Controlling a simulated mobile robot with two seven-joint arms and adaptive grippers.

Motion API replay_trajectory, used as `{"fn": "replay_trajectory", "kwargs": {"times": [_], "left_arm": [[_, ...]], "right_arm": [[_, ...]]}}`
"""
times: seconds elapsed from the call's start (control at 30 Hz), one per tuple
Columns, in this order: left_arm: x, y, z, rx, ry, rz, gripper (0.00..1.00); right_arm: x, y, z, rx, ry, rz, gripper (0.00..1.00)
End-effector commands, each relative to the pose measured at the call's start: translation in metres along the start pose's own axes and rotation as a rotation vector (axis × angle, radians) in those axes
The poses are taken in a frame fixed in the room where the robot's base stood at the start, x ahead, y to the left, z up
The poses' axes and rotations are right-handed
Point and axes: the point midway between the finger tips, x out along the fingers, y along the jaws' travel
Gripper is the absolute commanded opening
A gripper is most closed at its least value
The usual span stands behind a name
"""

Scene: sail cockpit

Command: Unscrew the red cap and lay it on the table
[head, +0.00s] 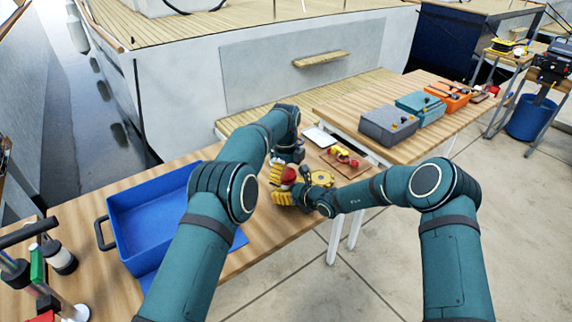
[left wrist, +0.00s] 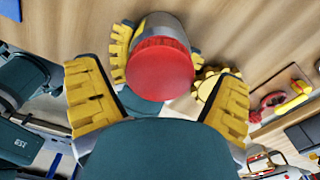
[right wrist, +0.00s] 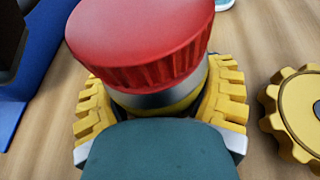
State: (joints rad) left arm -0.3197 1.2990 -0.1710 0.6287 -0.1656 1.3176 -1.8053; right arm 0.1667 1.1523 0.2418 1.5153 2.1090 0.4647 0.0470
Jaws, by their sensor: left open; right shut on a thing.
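The red cap (left wrist: 160,68) sits on top of a container with a silver band (right wrist: 150,101) and a bit of yellow body below it. In the head view the cap (head: 289,174) is small and partly covered by my grippers. My right gripper (right wrist: 160,110) is shut on the container below the cap, one yellow finger on each side. My left gripper (left wrist: 157,75) is open above the cap, its fingers spread on both sides and apart from it. The wooden table (head: 268,232) lies below. The container's lower part is hidden.
A yellow gear-shaped wheel (right wrist: 302,112) lies close beside the container. A board with red and yellow parts (head: 345,161) is to its right. A blue bin (head: 150,215) stands to the left. Bare tabletop shows between the bin and my grippers.

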Motion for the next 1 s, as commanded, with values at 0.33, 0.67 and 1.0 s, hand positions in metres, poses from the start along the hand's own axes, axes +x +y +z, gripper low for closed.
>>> {"fn": "replay_trajectory", "kwargs": {"times": [0.33, 0.67, 1.0], "left_arm": [[0.004, 0.0001, 0.0002, -0.001, 0.0, 0.0, 0.93], [0.0039, 0.0001, 0.0001, -0.001, 0.0, 0.0, 0.17], [0.0036, 0.0, -0.0001, -0.264, -0.001, 0.0, 0.17]], "right_arm": [[0.0, -0.0001, 0.001, -0.001, -0.002, 0.0, 0.0], [0.0, -0.0001, 0.0009, 0.0, -0.002, 0.0, 0.0], [0.0, -0.0001, 0.001, 0.0, -0.002, 0.0, 0.0]]}}
